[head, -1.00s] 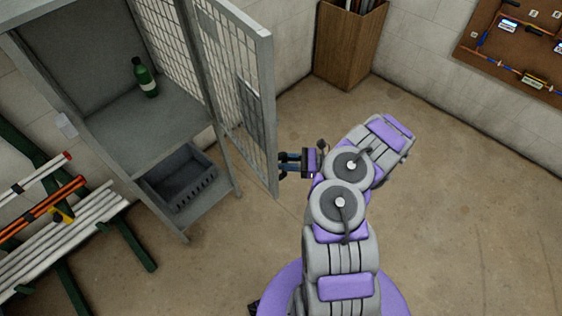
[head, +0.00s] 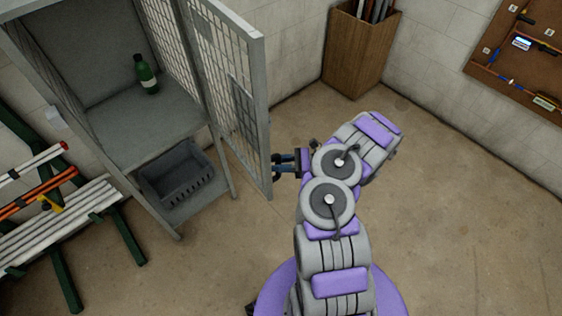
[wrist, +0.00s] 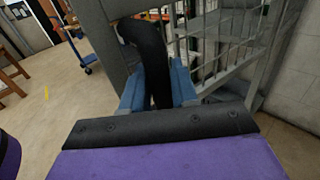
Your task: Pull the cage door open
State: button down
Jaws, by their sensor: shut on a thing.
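The grey cage door (head: 232,90), with a mesh panel, stands swung well out from the grey cabinet (head: 170,130), whose inside is exposed. My gripper (head: 282,163) is at the door's free edge, low on its outer side. In the wrist view a black curved handle (wrist: 148,55) stands between the blue fingers of my gripper (wrist: 158,85), which are shut on it. The door's bars and frame (wrist: 225,40) show behind the handle. In the head view the handle itself is hidden.
A green bottle (head: 146,75) stands on the cabinet shelf, and a dark crate (head: 178,172) is below. A rack of pipes (head: 60,200) is at left. A wooden bin (head: 355,50) stands by the back wall. The floor at right is clear.

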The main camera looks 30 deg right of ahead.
jog(key=c, duration=1.3)
grip_release()
jog(key=shift+w+r, duration=0.15)
jog(key=shift+o, duration=1.4)
jog(key=shift+w+d, duration=0.15)
jog(key=shift+d, duration=0.1)
jog(key=v, duration=1.8)
jog(key=shift+d+f, duration=0.2)
jog(key=shift+f, duration=0.1)
jog(key=shift+a, duration=0.1)
